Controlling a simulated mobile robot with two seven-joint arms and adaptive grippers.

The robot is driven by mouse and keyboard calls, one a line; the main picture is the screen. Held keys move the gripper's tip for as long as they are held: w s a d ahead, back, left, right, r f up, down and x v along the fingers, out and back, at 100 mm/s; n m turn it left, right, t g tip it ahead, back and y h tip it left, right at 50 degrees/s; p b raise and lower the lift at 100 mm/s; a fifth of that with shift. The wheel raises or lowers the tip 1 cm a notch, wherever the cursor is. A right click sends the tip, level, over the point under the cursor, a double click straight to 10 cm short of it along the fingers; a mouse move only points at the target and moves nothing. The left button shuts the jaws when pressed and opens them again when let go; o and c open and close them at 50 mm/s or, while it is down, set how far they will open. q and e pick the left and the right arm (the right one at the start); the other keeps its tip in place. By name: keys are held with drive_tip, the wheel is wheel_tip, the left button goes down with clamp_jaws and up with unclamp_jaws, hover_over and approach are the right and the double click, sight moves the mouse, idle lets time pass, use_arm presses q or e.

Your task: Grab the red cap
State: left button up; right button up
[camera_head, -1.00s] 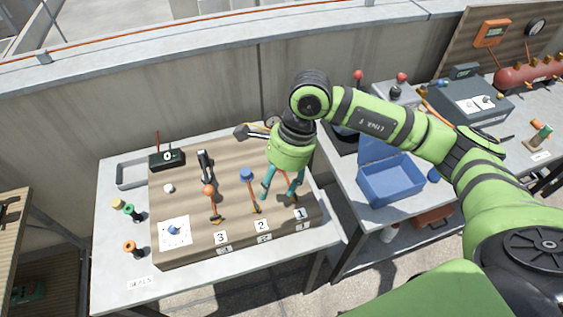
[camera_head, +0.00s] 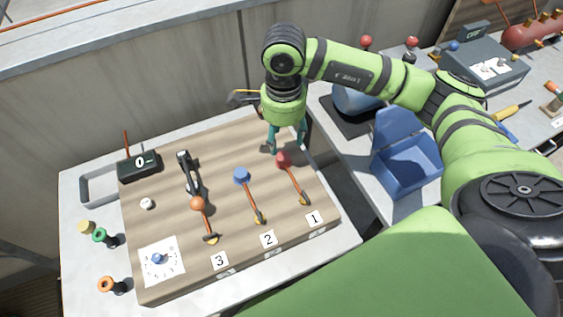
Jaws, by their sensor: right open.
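The red cap (camera_head: 283,159) sits at the back end of an orange-stemmed piece by label 1 on the brown wooden board (camera_head: 165,205). My right gripper (camera_head: 287,145) is open, its two teal fingers pointing down just behind the red cap. The fingers look apart from it, though the exact gap cannot be told. A blue cap (camera_head: 241,175) by label 2 and an orange cap (camera_head: 197,203) by label 3 stand to its left on similar pieces. My left gripper is not in view.
Green (camera_head: 100,235) and orange (camera_head: 107,284) spools line the table's left side. An open blue box (camera_head: 408,160) is on the right table, beneath my right arm.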

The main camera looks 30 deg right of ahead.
sight(283, 156)
drive_tip(key=shift+f, duration=0.7)
wheel_tip(283, 156, down, 5)
drive_tip(key=p, duration=0.3)
drive_tip(key=shift+w+d+f, duration=0.1)
drive_tip(key=shift+f, duration=0.05)
drive_tip(key=shift+f+p, duration=0.3)
drive_tip(key=shift+f, duration=0.1)
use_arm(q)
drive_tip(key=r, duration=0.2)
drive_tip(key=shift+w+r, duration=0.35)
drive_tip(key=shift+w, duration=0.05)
use_arm(e)
drive_tip(key=shift+w+f, duration=0.1)
drive_tip(key=shift+f, duration=0.1)
drive_tip(key=c, duration=0.8)
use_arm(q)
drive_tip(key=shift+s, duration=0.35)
